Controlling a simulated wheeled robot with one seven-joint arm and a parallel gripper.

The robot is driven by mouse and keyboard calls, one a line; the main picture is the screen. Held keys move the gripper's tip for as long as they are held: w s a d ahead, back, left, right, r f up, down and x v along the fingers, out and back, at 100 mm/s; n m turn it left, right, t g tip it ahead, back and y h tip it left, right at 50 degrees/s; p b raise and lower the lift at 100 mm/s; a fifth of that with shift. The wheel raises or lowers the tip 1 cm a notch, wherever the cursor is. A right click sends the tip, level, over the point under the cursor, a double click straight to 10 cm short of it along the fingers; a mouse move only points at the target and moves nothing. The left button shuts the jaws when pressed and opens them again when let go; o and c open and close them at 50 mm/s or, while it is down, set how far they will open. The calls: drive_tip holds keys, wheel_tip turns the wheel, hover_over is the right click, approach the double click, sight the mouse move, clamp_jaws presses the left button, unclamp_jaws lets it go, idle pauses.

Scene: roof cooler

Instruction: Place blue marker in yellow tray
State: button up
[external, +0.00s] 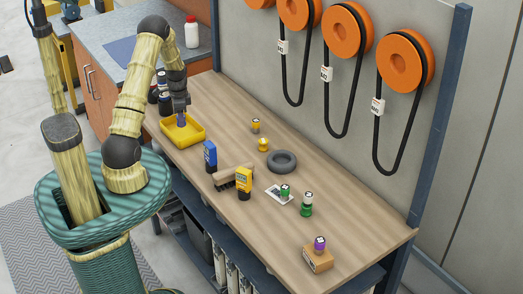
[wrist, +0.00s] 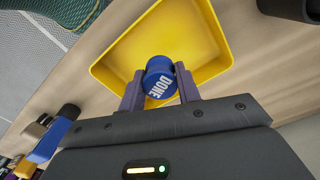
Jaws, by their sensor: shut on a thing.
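The yellow tray (external: 194,138) stands at the far left end of the wooden workbench. My gripper (external: 181,112) is directly over it, pointing down. In the wrist view my gripper (wrist: 159,88) is shut on the blue marker (wrist: 159,74), a round blue piece with "DONE" in white on its end. The yellow tray (wrist: 125,45) lies beneath it in the wrist view, and its visible inside is empty. I cannot tell whether the marker touches the tray floor. In the external view the marker (external: 181,121) is a small blue spot between the fingers.
A blue block-shaped item (external: 210,155), a brush (external: 232,176), a yellow item (external: 243,182), a black ring (external: 282,161) and green-topped stamps stand further right on the bench. Dark jars (external: 153,95) stand behind the tray.

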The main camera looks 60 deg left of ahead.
sight(182, 134)
drive_tip(key=shift+f+p, duration=0.5)
drive_tip(key=shift+f, duration=1.6)
drive_tip(key=shift+f, duration=0.15)
drive_tip(key=o, duration=1)
drive_tip(key=shift+c, duration=0.2)
wheel_tip(182, 134, up, 12)
drive_tip(key=b, duration=0.2)
drive_tip(key=shift+r+b, duration=0.2)
drive_tip(key=shift+b, duration=0.2)
